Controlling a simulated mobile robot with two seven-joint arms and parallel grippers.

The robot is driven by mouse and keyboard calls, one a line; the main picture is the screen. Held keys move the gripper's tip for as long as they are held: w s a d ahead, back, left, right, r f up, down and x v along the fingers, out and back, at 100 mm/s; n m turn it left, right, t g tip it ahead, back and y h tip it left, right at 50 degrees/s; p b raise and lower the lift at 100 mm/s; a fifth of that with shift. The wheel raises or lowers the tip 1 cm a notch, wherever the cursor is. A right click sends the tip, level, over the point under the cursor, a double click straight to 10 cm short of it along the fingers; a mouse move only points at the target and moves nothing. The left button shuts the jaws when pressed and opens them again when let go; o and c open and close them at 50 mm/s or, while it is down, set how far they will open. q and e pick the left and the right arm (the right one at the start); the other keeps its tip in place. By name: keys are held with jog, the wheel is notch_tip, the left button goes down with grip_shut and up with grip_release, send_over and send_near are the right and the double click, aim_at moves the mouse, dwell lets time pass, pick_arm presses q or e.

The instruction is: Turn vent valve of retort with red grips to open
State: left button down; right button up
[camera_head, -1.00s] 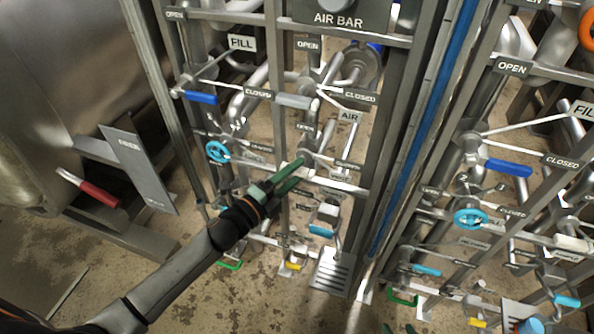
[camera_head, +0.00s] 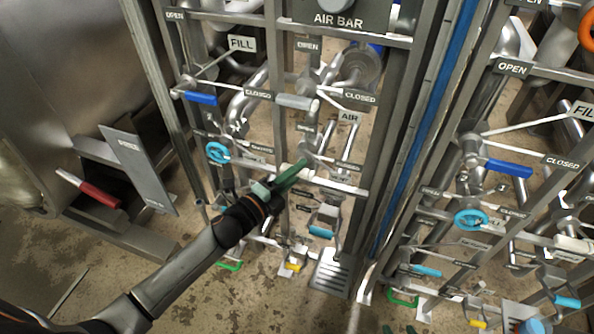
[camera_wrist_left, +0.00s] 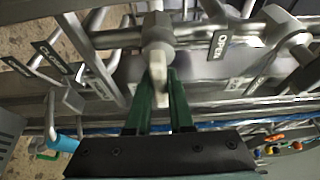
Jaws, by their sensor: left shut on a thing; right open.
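My left gripper (camera_head: 298,171) reaches into the valve rack from the left. In the left wrist view its green fingers (camera_wrist_left: 160,100) are shut on a pale grey valve handle (camera_wrist_left: 157,84), with the handle's end between them. The handle joins a round fitting on a horizontal pipe. An OPEN label (camera_wrist_left: 222,42) is to the right of it and a CLOSED label (camera_wrist_left: 48,54) to the left. A lever with a red grip (camera_head: 92,188) is at the far left, beside the grey vessel. Only what look like my right gripper's spread fingertips (camera_head: 398,329) show at the bottom edge.
A steel upright (camera_head: 395,150) with a blue strip divides this rack from a similar one on the right. Blue levers (camera_head: 200,98), a blue handwheel (camera_head: 217,152) and several labelled pipes surround my left gripper. Stained floor (camera_head: 190,290) is bare at lower left.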

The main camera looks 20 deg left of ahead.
jog(key=shift+f, duration=0.15)
pick_arm(q)
jog(key=shift+f+n+t+b, duration=0.15)
jog(key=shift+n+t+b, duration=0.15)
jog(key=shift+n+b, duration=0.4)
jog(key=shift+n+t+b, duration=0.4)
jog(key=shift+n+b, duration=0.15)
jog(key=shift+n, duration=0.45)
jog(key=n+t+b, duration=0.1)
jog(key=n, duration=0.1)
jog(key=shift+n, duration=0.4)
pick_arm(e)
jog(key=w+r+t, duration=0.3)
jog(key=w+r, duration=0.1)
jog(key=shift+w+d+n, duration=0.1)
jog(key=shift+d+n, duration=0.2)
jog(key=shift+d, duration=0.05)
pick_arm(q)
jog(key=c, duration=0.8)
grip_release()
jog(key=shift+s, duration=0.1)
